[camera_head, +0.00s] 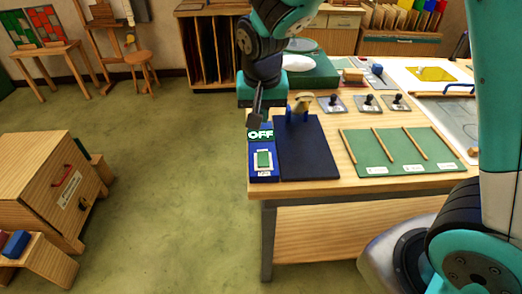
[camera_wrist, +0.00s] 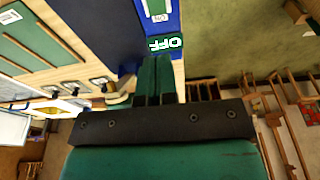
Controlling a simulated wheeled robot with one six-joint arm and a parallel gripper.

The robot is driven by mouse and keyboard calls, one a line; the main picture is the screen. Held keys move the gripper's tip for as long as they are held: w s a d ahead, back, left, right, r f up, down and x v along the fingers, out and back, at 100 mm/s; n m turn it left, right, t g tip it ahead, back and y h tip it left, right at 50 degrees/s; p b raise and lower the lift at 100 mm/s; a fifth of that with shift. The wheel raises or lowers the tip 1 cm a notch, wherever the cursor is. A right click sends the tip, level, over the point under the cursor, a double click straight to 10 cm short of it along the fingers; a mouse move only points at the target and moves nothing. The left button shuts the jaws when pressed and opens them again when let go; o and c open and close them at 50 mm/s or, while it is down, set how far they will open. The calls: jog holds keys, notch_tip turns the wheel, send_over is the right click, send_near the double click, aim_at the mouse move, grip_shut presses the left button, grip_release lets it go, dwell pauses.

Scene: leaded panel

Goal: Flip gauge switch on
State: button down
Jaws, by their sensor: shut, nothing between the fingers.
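The gauge switch (camera_head: 264,160) is a pale-framed green rocker on a blue base at the table's front left corner. A green sign (camera_head: 260,135) behind it reads OFF. In the wrist view the sign (camera_wrist: 165,43) appears upside down, with part of the switch (camera_wrist: 157,8) at the top edge. My gripper (camera_head: 256,117) is shut and empty. It hangs just above and behind the sign, apart from the switch. Its fingers (camera_wrist: 155,70) point toward the sign in the wrist view.
A dark navy board (camera_head: 315,150) lies right of the switch, with a tan and blue fixture (camera_head: 299,106) at its back. A green board with wooden strips (camera_head: 400,150) is farther right. Several black-knobbed plates (camera_head: 368,103) stand behind. Open floor (camera_head: 170,150) lies left of the table.

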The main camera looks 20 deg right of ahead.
aim_at(261, 155)
jog(key=f+p, duration=0.1)
jog(key=f, duration=0.3)
jog(key=w+f+p, duration=0.1)
jog(key=f, duration=0.4)
jog(key=w+f+p, duration=0.1)
jog(key=f, duration=0.3)
jog(key=shift+w+d+f, duration=0.2)
jog(key=shift+d+f, duration=0.15)
jog(key=shift+d, duration=0.05)
